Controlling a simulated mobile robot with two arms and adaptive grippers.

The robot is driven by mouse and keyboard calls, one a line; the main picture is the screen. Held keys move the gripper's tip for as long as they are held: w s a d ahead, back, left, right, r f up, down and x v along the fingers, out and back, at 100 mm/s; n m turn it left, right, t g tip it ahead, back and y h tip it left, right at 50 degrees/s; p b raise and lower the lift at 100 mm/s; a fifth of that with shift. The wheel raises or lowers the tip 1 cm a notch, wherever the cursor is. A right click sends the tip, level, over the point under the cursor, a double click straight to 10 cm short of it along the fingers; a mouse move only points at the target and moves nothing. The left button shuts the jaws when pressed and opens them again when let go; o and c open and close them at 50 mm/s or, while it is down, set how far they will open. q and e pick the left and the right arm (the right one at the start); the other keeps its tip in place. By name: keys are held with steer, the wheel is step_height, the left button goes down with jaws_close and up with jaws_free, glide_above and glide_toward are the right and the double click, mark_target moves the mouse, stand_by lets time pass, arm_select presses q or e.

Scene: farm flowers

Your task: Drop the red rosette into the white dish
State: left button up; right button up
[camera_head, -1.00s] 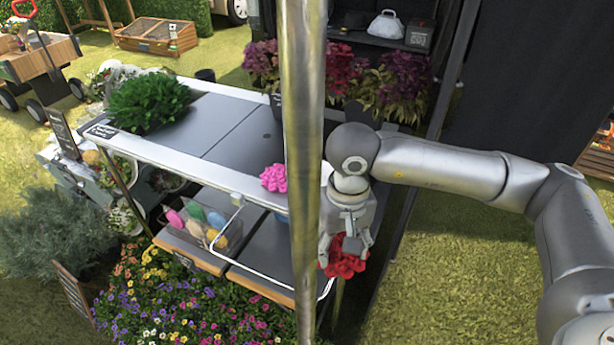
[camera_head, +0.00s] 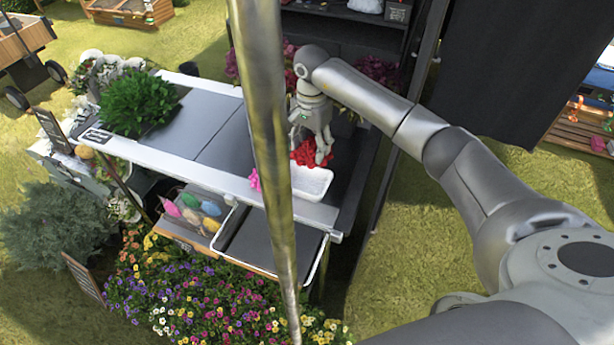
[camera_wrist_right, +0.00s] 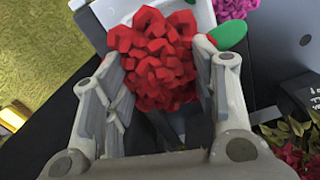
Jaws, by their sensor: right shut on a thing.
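The red rosette (camera_head: 305,153) is held in my right gripper (camera_head: 311,156), above the back part of the white dish. The white dish (camera_head: 312,182) stands on the right end of the cart's table. In the right wrist view, the fingers of the right gripper (camera_wrist_right: 158,85) lie on both sides of the red rosette (camera_wrist_right: 152,58). The white dish (camera_wrist_right: 112,10) shows partly behind the rosette, which hides much of it. I cannot tell whether the rosette touches the dish. My left gripper is not in view.
A metal pole (camera_head: 265,130) crosses the head view in front of the table. A pink rosette (camera_head: 255,180) lies left of the dish. A green object (camera_wrist_right: 228,36) shows beside the right finger in the wrist view. The grey tabletop (camera_head: 205,125) has bare room left of the pole.

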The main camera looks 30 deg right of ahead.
steer(key=shift+f+b, duration=0.3)
steer(key=shift+f, duration=0.25)
steer(key=shift+d+f+b, duration=0.1)
steer(key=shift+f+b, duration=1.05)
steer(key=shift+f, duration=1.3)
steer(key=o, duration=0.9)
step_height(320, 180, up, 12)
